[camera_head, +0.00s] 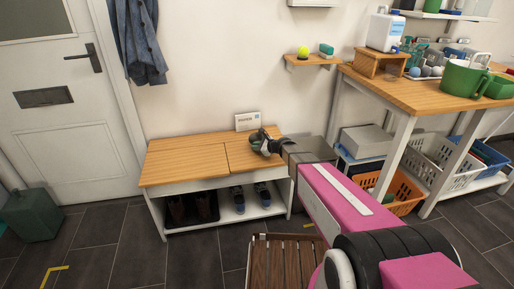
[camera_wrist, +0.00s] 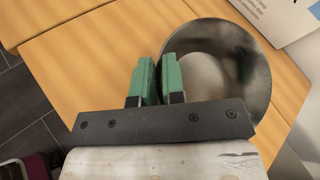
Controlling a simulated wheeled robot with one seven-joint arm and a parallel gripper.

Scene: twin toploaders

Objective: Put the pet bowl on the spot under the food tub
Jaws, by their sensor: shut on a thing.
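The pet bowl (camera_wrist: 225,68) is a round, dull metal bowl, seen from above in the wrist view. My gripper (camera_wrist: 158,72) has green fingers closed on the bowl's near left rim. In the head view my gripper (camera_head: 262,143) is over the right part of the wooden bench top, with the bowl largely hidden by it. I cannot tell whether the bowl touches the bench. I cannot identify the food tub or the spot under it for certain. A white jug (camera_head: 385,31) stands on a small wooden riser (camera_head: 381,62) on the workbench.
The bench top (camera_head: 185,160) is clear on the left; a white card (camera_head: 247,121) stands behind the bowl against the wall. Shoes (camera_head: 238,199) sit below. An orange basket (camera_head: 400,191) is under the workbench (camera_head: 400,94). A green container (camera_head: 31,215) stands by the door.

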